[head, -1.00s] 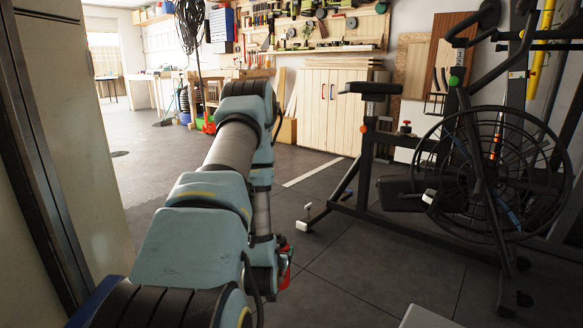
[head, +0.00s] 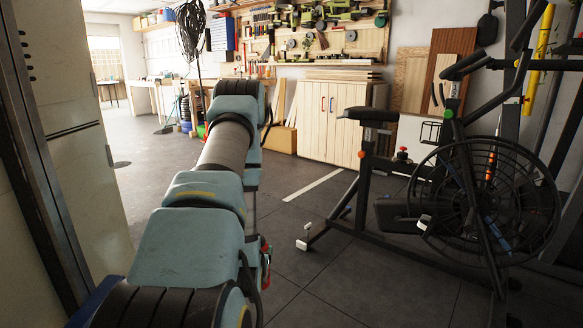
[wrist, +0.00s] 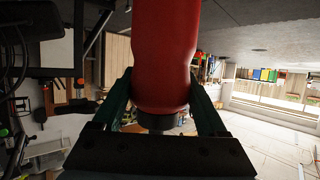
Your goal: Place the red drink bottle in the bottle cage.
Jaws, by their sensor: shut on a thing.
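The red bottle (wrist: 166,55) fills the upper middle of the wrist view, with its dark end (wrist: 163,121) toward my gripper. My gripper (wrist: 163,92) is shut on it, one green finger against each side. The bottle's far end runs out of the top of the picture. In the head view my arm hides most of the gripper; only a small red bit (head: 265,262) shows beside it, and I cannot tell whether it is the bottle. I cannot clearly make out the bottle cage in either view.
A black exercise bike (head: 366,185) with a large fan wheel (head: 490,208) stands to the right. A wooden cabinet (head: 331,120) and a tool wall (head: 310,30) are at the back. A pale locker (head: 60,125) borders the left. Dark floor (head: 330,285) is open between arm and bike.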

